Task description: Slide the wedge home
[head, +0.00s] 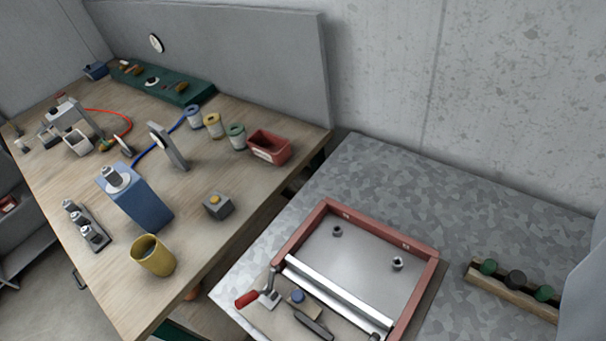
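A red-walled frame (432,272) lies on the grey mottled bench, with a pale plate (355,262) inside it. A long silver bar (335,296) crosses the frame near its front. In front of the bar are a red-handled lever (247,298), a small block with a blue knob (298,297) and a dark elongated piece (314,324). I cannot tell which of these, if any, is the wedge. The front of the frame is cut off by the lower picture edge. My gripper does not show.
A wooden rack (512,292) with green and dark round knobs lies right of the frame. The wooden table (95,178) at left holds a blue block (140,196), yellow cup (153,256), red bin (269,147) and several jars. The mottled bench (400,185) is clear behind the frame.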

